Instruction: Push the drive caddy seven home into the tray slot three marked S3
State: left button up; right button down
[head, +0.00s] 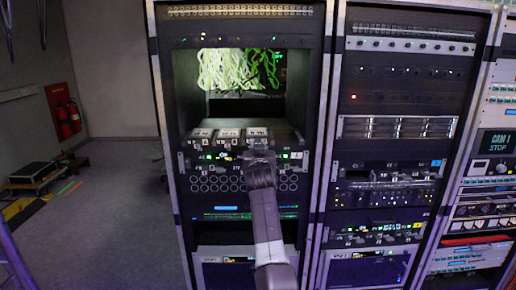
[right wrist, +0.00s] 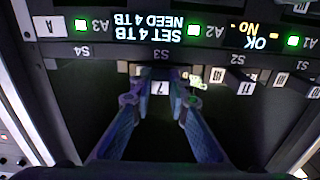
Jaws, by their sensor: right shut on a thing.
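My right gripper (head: 259,161) reaches the front of the tray in the left rack in the head view. In the right wrist view, which is upside down, the right gripper (right wrist: 160,101) is shut on the drive caddy seven (right wrist: 159,88), whose white label reads 7. The caddy is in line with the slot marked S3 (right wrist: 161,54). How deep it sits is hidden by the fingers and the dark. My left gripper is not in view.
Slot label S4 (right wrist: 85,51) is beside S3, with S2 and S1 on the other side. Other caddies (right wrist: 240,77) sit close by there. A lit display (right wrist: 146,27) reads SET 4 TB NEED 4 TB. Open floor (head: 110,220) lies left of the rack.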

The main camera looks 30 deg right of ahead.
jog(key=shift+w+d+r, duration=0.1)
jog(key=shift+w, duration=0.05)
jog(key=c, duration=1.8)
grip_release()
jog(key=shift+o, duration=0.2)
jog(key=v, duration=1.2)
